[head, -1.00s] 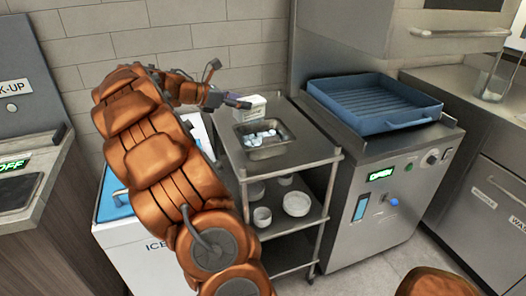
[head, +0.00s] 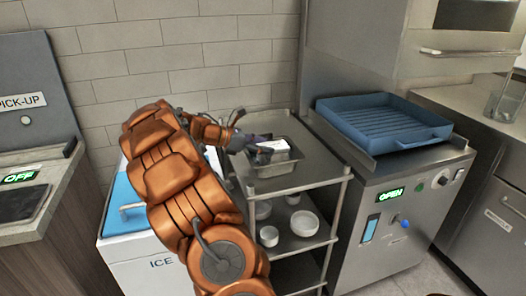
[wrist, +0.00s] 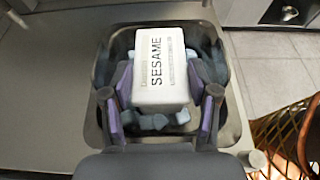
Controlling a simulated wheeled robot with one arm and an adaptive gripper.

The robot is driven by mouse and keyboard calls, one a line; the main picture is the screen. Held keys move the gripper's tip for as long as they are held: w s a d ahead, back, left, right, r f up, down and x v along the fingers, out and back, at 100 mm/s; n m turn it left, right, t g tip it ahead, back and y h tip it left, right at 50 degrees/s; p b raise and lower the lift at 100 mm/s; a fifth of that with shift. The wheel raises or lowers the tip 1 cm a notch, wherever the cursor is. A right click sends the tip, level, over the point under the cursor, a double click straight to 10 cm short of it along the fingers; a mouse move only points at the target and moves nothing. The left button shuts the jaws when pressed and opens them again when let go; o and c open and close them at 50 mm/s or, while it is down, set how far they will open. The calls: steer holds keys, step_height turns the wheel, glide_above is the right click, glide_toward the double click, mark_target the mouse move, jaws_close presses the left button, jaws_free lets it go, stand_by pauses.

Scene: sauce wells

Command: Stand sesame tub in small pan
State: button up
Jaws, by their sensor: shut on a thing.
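The sesame tub (wrist: 161,65) is a white box with SESAME printed on its side. My gripper (wrist: 164,104) is shut on it, one purple-padded finger on each side. In the head view the tub (head: 274,147) is partly hidden by my gripper (head: 259,145). The small pan (wrist: 232,128) is a steel pan on the cart's top shelf; its wall also shows in the head view (head: 277,171). The tub is over the pan's opening, within its rim as seen from the wrist. I cannot tell whether its base touches the pan's contents.
Bluish-grey lumps (wrist: 153,122) lie in the pan around the tub. The steel cart (head: 322,165) has white dishes (head: 304,223) on its lower shelf. A blue tray (head: 385,122) sits on the machine to the right. The ice chest (head: 150,240) stands left of the cart.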

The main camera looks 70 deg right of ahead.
steer(key=shift+f, duration=0.9)
steer(key=o, duration=1.4)
steer(key=v, duration=1.2)
